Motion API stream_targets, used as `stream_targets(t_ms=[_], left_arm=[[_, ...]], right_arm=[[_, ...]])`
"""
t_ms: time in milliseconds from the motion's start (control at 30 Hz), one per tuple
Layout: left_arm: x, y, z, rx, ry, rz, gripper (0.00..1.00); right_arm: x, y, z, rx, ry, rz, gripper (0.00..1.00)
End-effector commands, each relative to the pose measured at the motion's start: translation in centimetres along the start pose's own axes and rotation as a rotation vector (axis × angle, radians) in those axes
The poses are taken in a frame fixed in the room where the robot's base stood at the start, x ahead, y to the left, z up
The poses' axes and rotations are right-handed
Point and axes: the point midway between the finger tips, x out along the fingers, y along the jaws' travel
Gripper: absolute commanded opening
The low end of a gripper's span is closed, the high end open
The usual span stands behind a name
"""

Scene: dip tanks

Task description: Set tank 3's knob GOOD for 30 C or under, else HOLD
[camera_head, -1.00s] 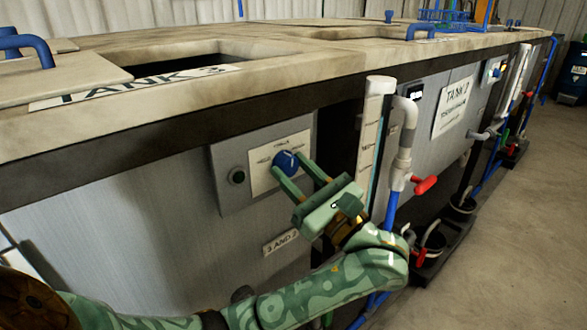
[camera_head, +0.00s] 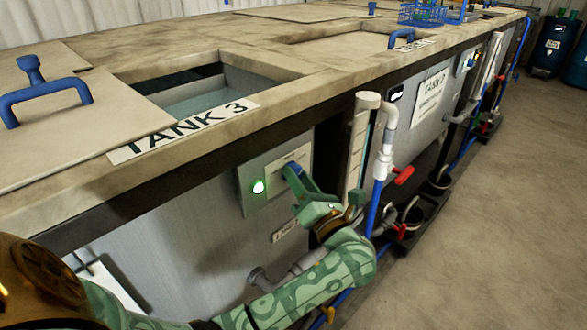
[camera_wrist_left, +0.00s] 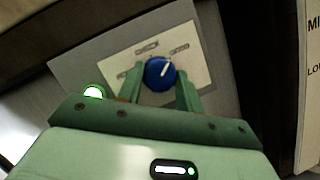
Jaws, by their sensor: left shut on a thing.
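Tank 3's blue knob (camera_wrist_left: 160,73) sits on a pale plate (camera_wrist_left: 114,56) on the tank's front. My left gripper (camera_head: 296,175) is shut on the knob, one finger on either side. In the left wrist view the knob's white pointer leans up and right, toward the upper-right of the small labels on the plate; their words are too blurred to read. A round lamp (camera_head: 258,187) left of the plate glows green. The TANK 3 sign (camera_head: 183,131) lies on the rim by the open tank. I can read no temperature. My right gripper is out of view.
Right of the knob stand a pale upright gauge strip (camera_head: 357,150) and a white and blue pipe (camera_head: 381,165) with a red valve handle (camera_head: 403,175). A lid with a blue handle (camera_head: 45,95) lies left of the opening. Open floor (camera_head: 500,220) lies right.

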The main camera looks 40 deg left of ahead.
Motion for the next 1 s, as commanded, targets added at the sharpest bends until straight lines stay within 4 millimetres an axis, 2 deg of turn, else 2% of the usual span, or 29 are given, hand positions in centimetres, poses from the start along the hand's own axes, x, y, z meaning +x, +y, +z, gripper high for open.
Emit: stream_targets(t_ms=[33, 300, 900, 933, 1000], left_arm=[[0.1, 0.5, 0.6, 0.022, -0.001, -0.009, 0.13], [0.1, 0.3, 0.4, 0.13, 0.002, -0.052, 0.13], [0.0, 0.0, 0.1, 0.169, 0.002, -0.069, 0.13], [0.0, 0.0, 0.1, 0.169, 0.002, -0.069, 0.41], [0.0, 0.1, 0.1, 0.169, 0.002, -0.069, 0.57]], right_arm=[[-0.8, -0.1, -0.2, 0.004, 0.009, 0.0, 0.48], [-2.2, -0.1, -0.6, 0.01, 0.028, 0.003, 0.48], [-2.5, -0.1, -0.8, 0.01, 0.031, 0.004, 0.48], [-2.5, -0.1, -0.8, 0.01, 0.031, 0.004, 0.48], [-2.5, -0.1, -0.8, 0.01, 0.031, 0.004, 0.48]])
